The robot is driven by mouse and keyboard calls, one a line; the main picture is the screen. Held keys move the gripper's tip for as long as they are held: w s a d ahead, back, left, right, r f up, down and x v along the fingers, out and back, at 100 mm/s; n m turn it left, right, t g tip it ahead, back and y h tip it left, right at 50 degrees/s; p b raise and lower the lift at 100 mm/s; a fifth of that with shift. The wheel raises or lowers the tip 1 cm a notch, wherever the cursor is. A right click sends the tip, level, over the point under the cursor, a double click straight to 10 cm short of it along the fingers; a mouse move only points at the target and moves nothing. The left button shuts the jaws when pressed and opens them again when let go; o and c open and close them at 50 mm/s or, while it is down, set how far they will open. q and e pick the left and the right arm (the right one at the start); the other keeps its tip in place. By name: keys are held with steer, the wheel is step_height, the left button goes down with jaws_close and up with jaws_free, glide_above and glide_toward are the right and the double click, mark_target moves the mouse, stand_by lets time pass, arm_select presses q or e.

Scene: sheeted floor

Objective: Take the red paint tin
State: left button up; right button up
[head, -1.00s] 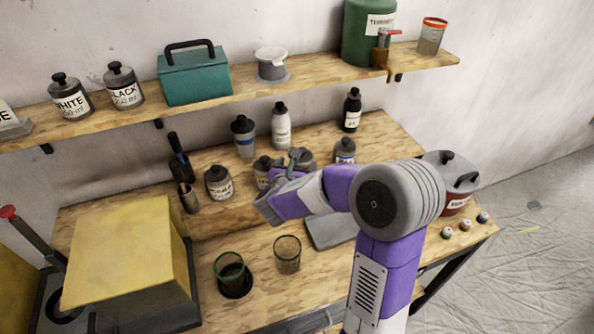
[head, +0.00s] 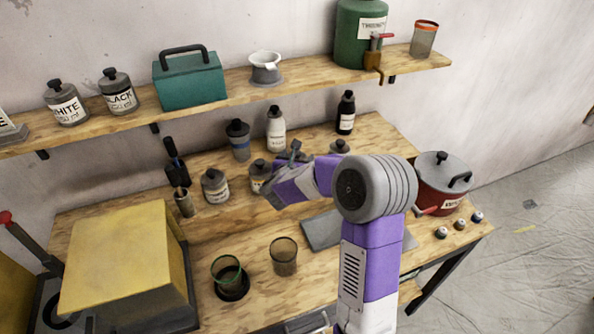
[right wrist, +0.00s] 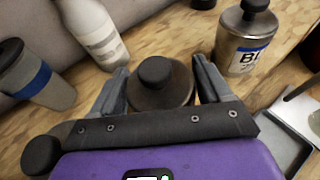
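My right gripper (head: 290,155) is low over the middle of the workbench in the head view. In the right wrist view the gripper (right wrist: 161,66) is open, with one finger on each side of a dark-lidded tin (right wrist: 160,95). This tin's label is hidden, so I cannot tell whether it is the red paint tin; my gripper and arm hide most of it in the head view. A tin with a blue label (right wrist: 245,42) stands to its right, and it shows behind my arm in the head view (head: 340,147).
More tins (head: 215,186) stand to the left, with a white bottle (head: 276,130) and a blue-banded container (head: 238,140) behind. A lidded red pot (head: 432,196) stands at the right. A shelf (head: 225,98) runs above.

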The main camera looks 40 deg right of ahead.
jaws_close()
steer(key=shift+r, duration=0.1)
